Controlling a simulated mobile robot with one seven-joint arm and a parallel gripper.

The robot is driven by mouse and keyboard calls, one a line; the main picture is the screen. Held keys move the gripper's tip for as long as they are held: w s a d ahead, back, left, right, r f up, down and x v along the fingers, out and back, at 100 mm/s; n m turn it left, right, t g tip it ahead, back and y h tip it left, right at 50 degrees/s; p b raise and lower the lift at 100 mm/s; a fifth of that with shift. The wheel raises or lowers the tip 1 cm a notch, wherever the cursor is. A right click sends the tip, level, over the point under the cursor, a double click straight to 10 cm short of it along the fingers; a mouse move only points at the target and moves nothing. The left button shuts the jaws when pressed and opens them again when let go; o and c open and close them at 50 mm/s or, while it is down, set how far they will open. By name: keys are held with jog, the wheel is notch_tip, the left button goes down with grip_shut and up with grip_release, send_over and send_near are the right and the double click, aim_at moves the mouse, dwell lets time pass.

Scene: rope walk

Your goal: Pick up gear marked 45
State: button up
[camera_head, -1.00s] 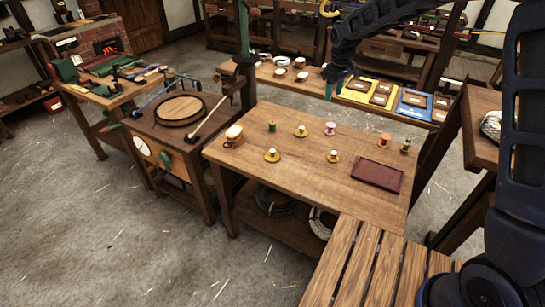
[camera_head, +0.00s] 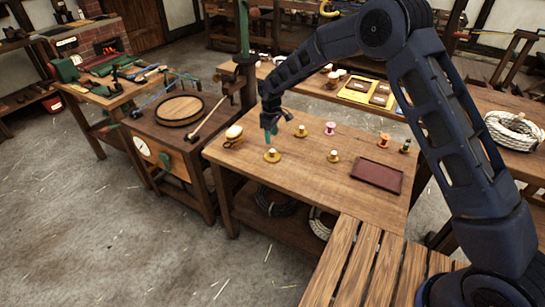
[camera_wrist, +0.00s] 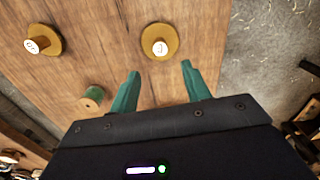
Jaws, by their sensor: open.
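Several yellow gears with white labelled hubs lie on the wooden table. The wrist view shows a gear (camera_wrist: 172,40) just beyond my fingertips and another gear (camera_wrist: 54,33) at upper left. Their labels are too small to read surely, so I cannot tell which is 45. My gripper (camera_head: 270,137) is open and empty above the table's left part; its green fingers (camera_wrist: 160,70) show apart in the wrist view.
A green-wound spool (camera_wrist: 93,97) stands left of my fingers in the wrist view. A pink spool (camera_head: 330,128), an orange spool (camera_head: 384,140) and a dark red tray (camera_head: 377,175) are farther right. The middle of the table (camera_head: 300,178) is clear.

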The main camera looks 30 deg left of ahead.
aim_at(273, 150)
jog(key=f, duration=0.8)
jog(key=shift+d+f, duration=0.25)
jog(key=shift+d, duration=0.05)
grip_shut()
